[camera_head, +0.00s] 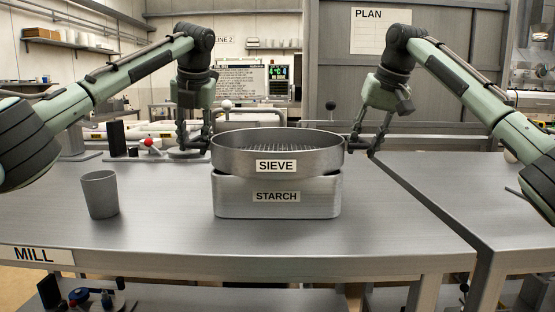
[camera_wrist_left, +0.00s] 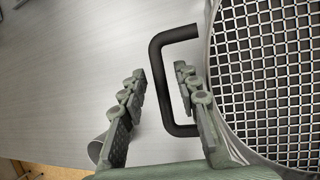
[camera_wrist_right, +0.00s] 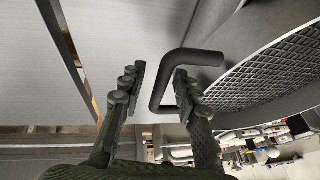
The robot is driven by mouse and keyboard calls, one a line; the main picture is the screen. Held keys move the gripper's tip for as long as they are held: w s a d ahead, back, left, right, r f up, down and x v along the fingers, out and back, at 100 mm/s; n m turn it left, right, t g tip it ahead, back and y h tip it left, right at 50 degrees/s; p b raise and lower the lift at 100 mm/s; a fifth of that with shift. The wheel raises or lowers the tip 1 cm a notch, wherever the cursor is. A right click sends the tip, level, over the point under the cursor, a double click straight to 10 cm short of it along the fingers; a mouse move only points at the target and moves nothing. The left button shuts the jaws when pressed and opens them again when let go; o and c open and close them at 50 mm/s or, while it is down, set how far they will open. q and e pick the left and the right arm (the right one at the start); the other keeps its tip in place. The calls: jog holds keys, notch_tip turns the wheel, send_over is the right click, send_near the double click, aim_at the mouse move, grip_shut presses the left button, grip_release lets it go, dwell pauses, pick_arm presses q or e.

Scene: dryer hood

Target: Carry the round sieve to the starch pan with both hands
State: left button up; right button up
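The round metal sieve (camera_head: 232,156), labelled SIEVE, is over the rectangular starch pan (camera_head: 235,200), its lower edge at the pan's rim. I cannot tell whether it rests on the pan or is just above it. My left gripper (camera_head: 196,148) is at the sieve's left side. In the left wrist view, its open fingers (camera_wrist_left: 165,85) stand either side of the black handle (camera_wrist_left: 160,80), apart from its bar. My right gripper (camera_head: 366,150) is at the right side. In the right wrist view, its open fingers (camera_wrist_right: 158,82) straddle the other handle (camera_wrist_right: 168,76). The sieve's mesh (camera_wrist_left: 265,75) looks empty.
A grey cup (camera_head: 100,195) stands left on the steel table (camera_head: 170,235), labelled MILL. A stand with a red knob (camera_head: 150,143) is behind it. A gap separates this table from another table (camera_head: 440,185) at right. The front of the table is clear.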

jog(key=shift+r, duration=0.15)
pick_arm(q)
jog(key=v, duration=1.1)
jog(key=shift+s+r, duration=0.15)
jog(key=shift+r, duration=0.2)
pick_arm(e)
jog(key=v, duration=1.1)
jog(key=shift+s+r, duration=0.2)
jog(key=shift+r, duration=0.15)
pick_arm(q)
jog(key=shift+d, duration=0.1)
pick_arm(e)
jog(key=shift+d, duration=0.15)
